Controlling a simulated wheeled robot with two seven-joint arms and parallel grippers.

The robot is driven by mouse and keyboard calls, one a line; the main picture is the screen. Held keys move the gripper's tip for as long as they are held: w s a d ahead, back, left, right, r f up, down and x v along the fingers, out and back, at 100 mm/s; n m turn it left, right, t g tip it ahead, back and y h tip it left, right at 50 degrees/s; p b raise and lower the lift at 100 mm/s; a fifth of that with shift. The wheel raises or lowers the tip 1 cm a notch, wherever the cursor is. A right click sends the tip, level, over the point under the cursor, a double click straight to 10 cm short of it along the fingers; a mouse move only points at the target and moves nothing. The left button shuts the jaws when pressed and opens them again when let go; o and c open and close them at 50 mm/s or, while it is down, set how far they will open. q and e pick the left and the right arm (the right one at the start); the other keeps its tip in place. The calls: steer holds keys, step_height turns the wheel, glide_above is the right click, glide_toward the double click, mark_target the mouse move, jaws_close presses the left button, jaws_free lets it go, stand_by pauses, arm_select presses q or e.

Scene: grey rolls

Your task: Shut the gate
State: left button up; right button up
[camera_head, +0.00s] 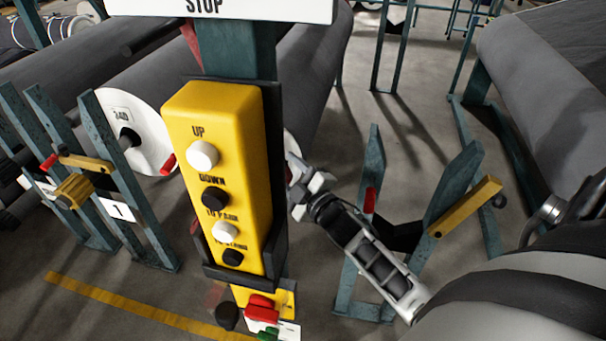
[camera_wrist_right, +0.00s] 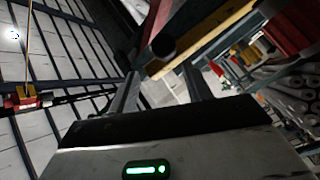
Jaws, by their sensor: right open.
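The gate appears to be the yellow bar (camera_head: 465,206) with a black knob (camera_head: 499,201) at its end, on the teal stand (camera_head: 372,165) right of centre. The bar is tilted up to the right and sticks out past the stand's right post. In the right wrist view a yellow bar (camera_wrist_right: 215,37) and a black knob (camera_wrist_right: 163,45) show above the gripper body. My right gripper (camera_head: 308,182) is open and empty, left of the stand and behind the control box's right edge, apart from the bar. My left gripper is not in view.
A yellow control box (camera_head: 222,175) with several buttons stands in front at centre, on a teal post. Another teal stand (camera_head: 110,205) with a yellow bar is at left. Large grey rolls (camera_head: 550,70) lie behind. Grey floor shows between the stands.

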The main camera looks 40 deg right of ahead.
steer(key=shift+w+r, duration=0.2)
steer(key=shift+w, duration=0.8)
jaws_close()
steer(key=shift+d, duration=0.15)
